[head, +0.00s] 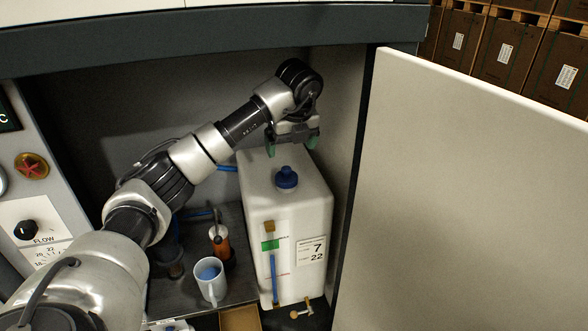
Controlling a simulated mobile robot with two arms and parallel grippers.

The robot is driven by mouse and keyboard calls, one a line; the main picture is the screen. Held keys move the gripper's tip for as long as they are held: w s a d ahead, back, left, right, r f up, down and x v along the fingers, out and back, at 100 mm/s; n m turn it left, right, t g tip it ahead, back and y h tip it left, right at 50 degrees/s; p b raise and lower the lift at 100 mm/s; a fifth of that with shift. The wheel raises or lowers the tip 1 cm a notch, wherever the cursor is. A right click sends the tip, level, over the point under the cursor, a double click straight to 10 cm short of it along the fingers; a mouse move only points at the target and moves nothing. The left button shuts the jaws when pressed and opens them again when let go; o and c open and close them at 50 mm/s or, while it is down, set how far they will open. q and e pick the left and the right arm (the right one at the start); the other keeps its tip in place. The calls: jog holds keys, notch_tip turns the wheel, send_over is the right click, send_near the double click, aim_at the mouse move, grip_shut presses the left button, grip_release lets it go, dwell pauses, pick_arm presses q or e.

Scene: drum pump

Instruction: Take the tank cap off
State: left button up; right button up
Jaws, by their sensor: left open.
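The white tank (290,215) stands upright inside the open cabinet, right of centre in the head view. Its blue cap (287,176) sits on the neck on top of the tank. My left gripper (291,149) is open and empty above the back part of the tank top, behind the cap in the picture and apart from it. Its green-tipped fingers point downward. My left arm reaches in from the lower left. My right gripper is not in view.
The open cabinet door (470,200) fills the right side. A white mug (211,281) with blue contents and an orange cylinder (221,243) stand left of the tank. A control panel (40,190) with a red button is at the left. A brass tap (300,312) juts out low in front.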

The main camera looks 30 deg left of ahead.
aim_at(286, 169)
pick_arm(q)
jog(key=x, duration=0.3)
jog(key=shift+s+a+f, duration=0.1)
jog(key=shift+s+f, duration=0.2)
jog(key=shift+f, duration=0.3)
jog(key=x, duration=0.4)
jog(key=shift+f, duration=0.25)
jog(key=shift+w+a+f, duration=0.1)
jog(key=shift+w+f, duration=0.05)
jog(key=shift+f, duration=0.25)
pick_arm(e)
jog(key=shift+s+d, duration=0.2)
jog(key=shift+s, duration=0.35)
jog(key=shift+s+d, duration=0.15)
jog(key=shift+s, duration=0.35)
pick_arm(q)
jog(key=c, duration=0.5)
jog(key=shift+r, duration=0.1)
jog(key=c, duration=0.4)
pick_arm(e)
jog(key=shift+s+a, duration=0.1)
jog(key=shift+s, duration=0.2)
